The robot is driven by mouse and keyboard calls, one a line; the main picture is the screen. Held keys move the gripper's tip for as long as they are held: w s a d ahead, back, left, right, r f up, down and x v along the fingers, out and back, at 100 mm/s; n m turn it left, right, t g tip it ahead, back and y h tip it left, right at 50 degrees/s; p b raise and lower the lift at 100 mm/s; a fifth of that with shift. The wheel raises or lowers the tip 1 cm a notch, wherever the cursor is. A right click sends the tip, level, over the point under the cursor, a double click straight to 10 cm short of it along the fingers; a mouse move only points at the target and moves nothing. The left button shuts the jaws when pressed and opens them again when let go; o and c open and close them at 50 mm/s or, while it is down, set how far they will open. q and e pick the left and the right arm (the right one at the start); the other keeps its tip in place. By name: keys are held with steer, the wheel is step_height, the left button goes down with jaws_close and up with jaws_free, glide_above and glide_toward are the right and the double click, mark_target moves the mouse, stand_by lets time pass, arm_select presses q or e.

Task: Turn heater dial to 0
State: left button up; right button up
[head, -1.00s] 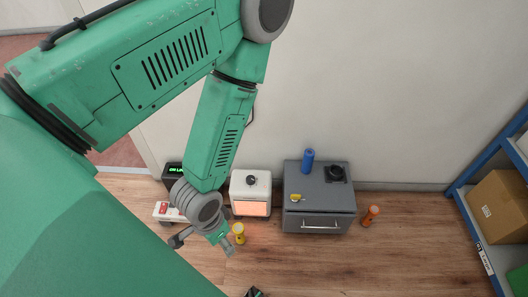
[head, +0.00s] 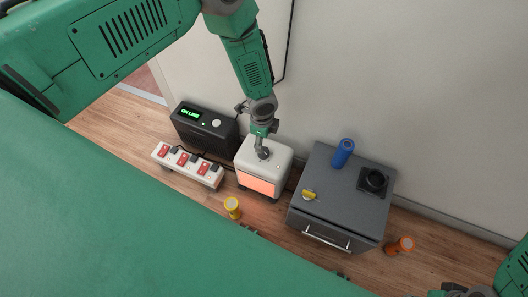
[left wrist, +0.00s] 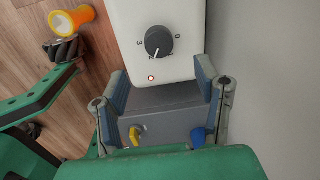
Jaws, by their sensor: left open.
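The heater (head: 265,168) is a white box with a glowing orange front panel, standing on the floor by the wall. Its dark round dial (left wrist: 158,41) is on the top face, with a 3 and a 0 marked at opposite sides. The dial's white pointer line is turned away from the 0, towards the lit indicator lamp (left wrist: 151,78). My left gripper (head: 262,148) is above the heater top, close over the dial, which it partly hides in the head view. In the left wrist view its jaws (left wrist: 162,84) are apart and empty. Part of my right gripper (head: 456,289) shows at the bottom edge.
A dark grey cabinet (head: 377,224) stands right of the heater, with a blue cylinder (head: 343,152) and yellow item (head: 309,195) on top. A black ON LINE box (head: 206,130) and power strip (head: 187,165) are left. Flashlights (head: 232,206) (head: 402,245) stand on the floor.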

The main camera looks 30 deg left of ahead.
mark_target(264, 151)
arm_select(q)
steer(key=f+b, duration=0.1)
steer(key=f, duration=0.3)
steer(key=f+b, duration=0.2)
steer(key=f, duration=0.2)
steer(key=shift+w+f, duration=0.2)
steer(key=shift+f, duration=0.1)
steer(key=c, duration=1.1)
